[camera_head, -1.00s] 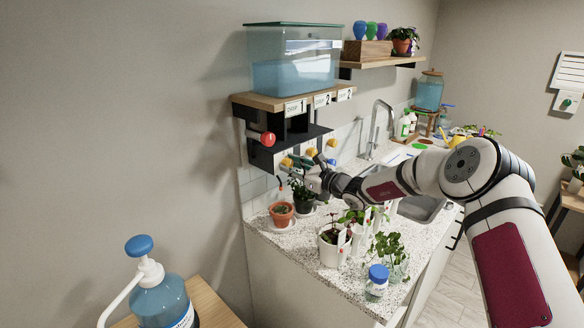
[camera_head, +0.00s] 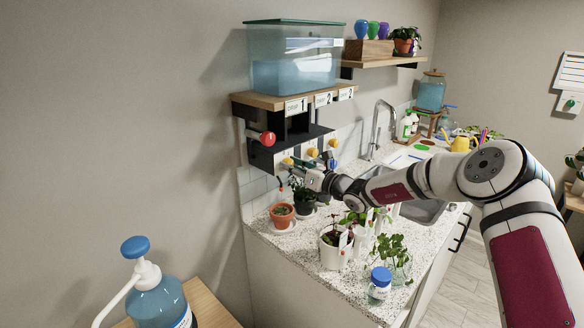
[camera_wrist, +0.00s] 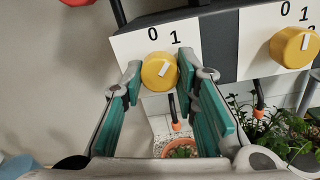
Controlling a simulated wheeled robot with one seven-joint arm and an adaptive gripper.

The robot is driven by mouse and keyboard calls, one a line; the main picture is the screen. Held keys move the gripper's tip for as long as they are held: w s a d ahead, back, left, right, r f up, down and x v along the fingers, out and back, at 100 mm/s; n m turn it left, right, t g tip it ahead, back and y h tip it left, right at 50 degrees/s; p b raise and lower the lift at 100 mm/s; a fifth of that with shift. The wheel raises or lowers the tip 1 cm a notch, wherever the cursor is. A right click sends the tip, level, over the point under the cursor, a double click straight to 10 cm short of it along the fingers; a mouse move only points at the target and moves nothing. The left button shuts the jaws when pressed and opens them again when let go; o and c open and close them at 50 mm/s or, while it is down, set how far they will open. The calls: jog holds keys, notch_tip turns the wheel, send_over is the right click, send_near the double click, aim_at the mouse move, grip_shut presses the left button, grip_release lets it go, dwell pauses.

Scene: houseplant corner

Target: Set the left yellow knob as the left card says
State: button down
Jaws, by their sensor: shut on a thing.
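The left yellow knob (camera_head: 287,162) is on the front panel under the shelf. In the wrist view the same knob (camera_wrist: 160,72) sits between the fingertips of my gripper (camera_wrist: 158,74), which is shut on it. Its white mark tilts to the upper right, roughly toward the 1 on the white plate (camera_wrist: 133,45). The plate shows 0 and 1 above the knob; the fingers may hide other marks. In the head view my gripper (camera_head: 297,168) reaches the panel from the right. White cards (camera_head: 295,107) hang on the shelf edge; their small writing is not fully readable.
A middle yellow knob (camera_head: 312,152) and a right one (camera_head: 333,143) are close beside. A red knob (camera_head: 267,139) sticks out at the left. Potted plants, including a terracotta pot (camera_head: 281,216), stand on the counter below. A water tank (camera_head: 292,65) is above.

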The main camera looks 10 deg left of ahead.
jog(key=c, duration=1.2)
grip_release()
jog(key=shift+c, duration=0.2)
jog(key=v, duration=1.2)
